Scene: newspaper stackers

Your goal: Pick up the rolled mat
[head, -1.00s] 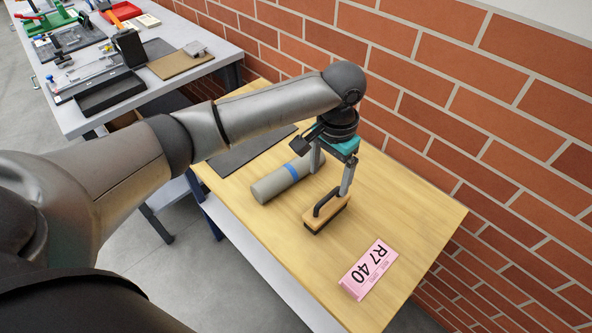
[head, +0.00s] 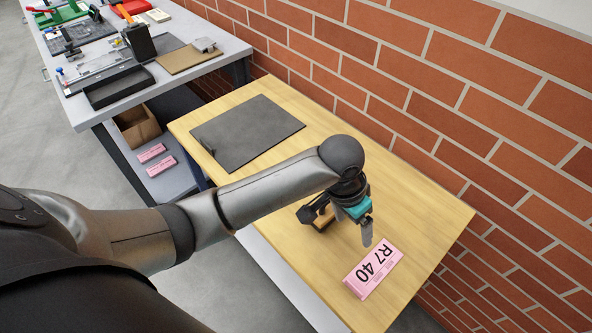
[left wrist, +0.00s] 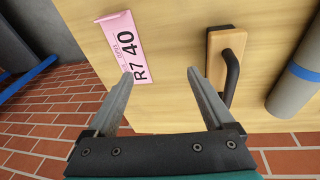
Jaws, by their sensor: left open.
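The rolled mat (left wrist: 296,90) is a grey cylinder with a blue band. It lies on the wooden table at the right edge of the left wrist view, partly cut off. In the head view it is hidden behind my left arm. My left gripper (head: 367,232) is over the table, between the wooden block with a black handle and the pink label. In the left wrist view its two fingers (left wrist: 160,76) are apart with nothing between them. The mat is to the right of the fingers, beyond the block. My right gripper is not in view.
The handled block (left wrist: 214,72) stands between my gripper and the mat. A pink "R7 40" label (head: 373,269) lies near the table's front. A dark flat sheet (head: 245,132) lies at the table's far end. A brick wall (head: 480,120) borders the table. A cluttered grey bench (head: 205,75) stands beyond.

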